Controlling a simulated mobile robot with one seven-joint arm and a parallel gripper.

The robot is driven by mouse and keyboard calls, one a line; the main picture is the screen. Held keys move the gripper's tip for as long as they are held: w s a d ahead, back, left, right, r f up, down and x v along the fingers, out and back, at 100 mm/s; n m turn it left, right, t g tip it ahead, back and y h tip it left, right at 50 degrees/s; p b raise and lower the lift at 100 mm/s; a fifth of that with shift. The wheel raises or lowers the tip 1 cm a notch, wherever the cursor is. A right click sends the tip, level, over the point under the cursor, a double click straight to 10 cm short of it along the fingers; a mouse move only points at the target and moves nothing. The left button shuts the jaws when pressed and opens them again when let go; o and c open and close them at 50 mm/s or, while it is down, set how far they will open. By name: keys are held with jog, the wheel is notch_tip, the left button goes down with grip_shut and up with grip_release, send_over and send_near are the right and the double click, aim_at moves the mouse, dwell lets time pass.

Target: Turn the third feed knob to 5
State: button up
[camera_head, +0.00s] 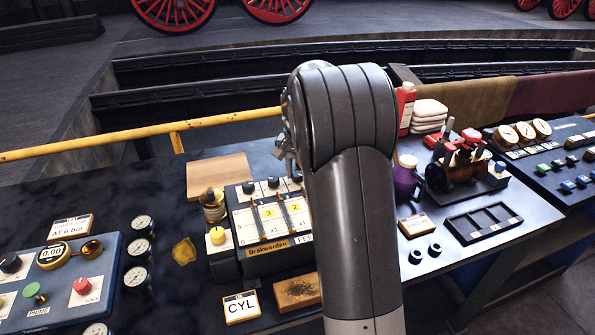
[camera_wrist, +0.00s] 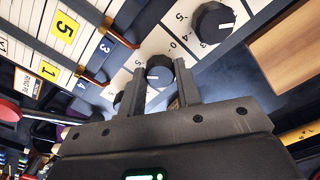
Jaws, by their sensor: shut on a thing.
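The feed panel (camera_head: 261,228) is a light board with yellow number tags and a row of black knobs along its far edge. Two of these knobs (camera_head: 273,182) show clearly left of my arm, which hides the panel's right part. In the wrist view, my gripper (camera_wrist: 160,82) is shut on a black knob (camera_wrist: 158,70) with a white pointer line, taken as the third feed knob. Printed 0 and 5 marks stand near it. A larger-looking black knob (camera_wrist: 212,22) is up and to the right. My gripper's fingers are hidden in the head view.
Another black knob (camera_wrist: 118,98) sits close to the left finger. A wooden board (camera_head: 217,176) lies behind the panel, and a brass jar stack (camera_head: 213,207) stands at its left. A yellow rail (camera_head: 140,140) runs behind the bench. A purple jug (camera_head: 407,180) stands right of my arm.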

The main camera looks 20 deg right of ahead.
aim_at(298, 174)
jog(key=shift+c, duration=0.6)
jog(key=shift+n, duration=0.5)
jog(key=o, duration=1)
jog(key=shift+c, duration=0.2)
jog(key=shift+r, duration=0.1)
notch_tip(298, 174, up, 11)
jog(key=shift+f, duration=0.2)
